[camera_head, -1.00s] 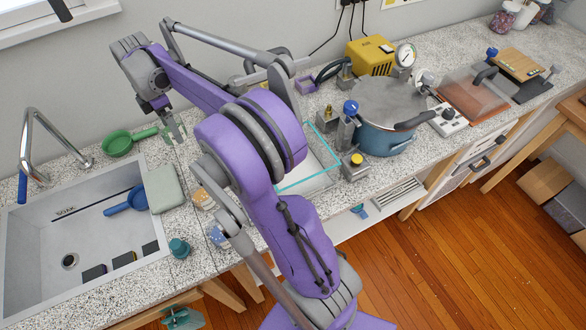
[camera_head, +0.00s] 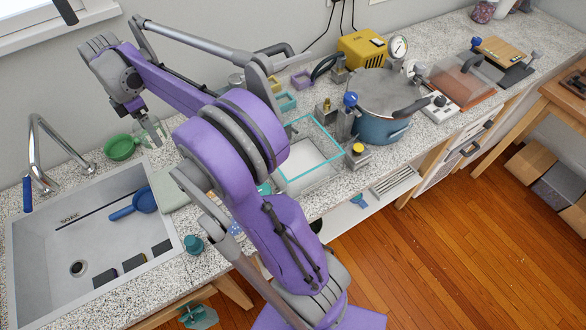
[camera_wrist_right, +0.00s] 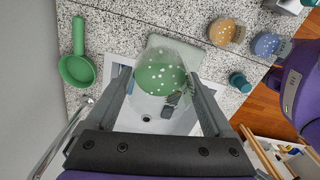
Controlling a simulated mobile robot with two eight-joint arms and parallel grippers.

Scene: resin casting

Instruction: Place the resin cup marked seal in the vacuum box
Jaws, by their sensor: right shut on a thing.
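My right gripper (camera_head: 152,132) is raised near the back of the sink. In the right wrist view my right gripper (camera_wrist_right: 158,95) is shut on a clear cup of green, white-speckled resin (camera_wrist_right: 160,78). I cannot read a mark on it. The vacuum box (camera_head: 322,124), a clear box with teal edges, stands on the counter right of my arm, well apart from the cup, its top seemingly open. An amber cup (camera_wrist_right: 222,32) and a blue cup (camera_wrist_right: 266,44) stand on the counter in the wrist view. My left gripper is not in view.
The sink (camera_head: 40,262) lies at left with a tall tap (camera_head: 32,150). A green pan (camera_head: 119,148) is behind it. A pressure pot (camera_head: 383,100) and a yellow pump (camera_head: 361,48) stand right of the box. A teal pot (camera_head: 194,245) is near the front edge.

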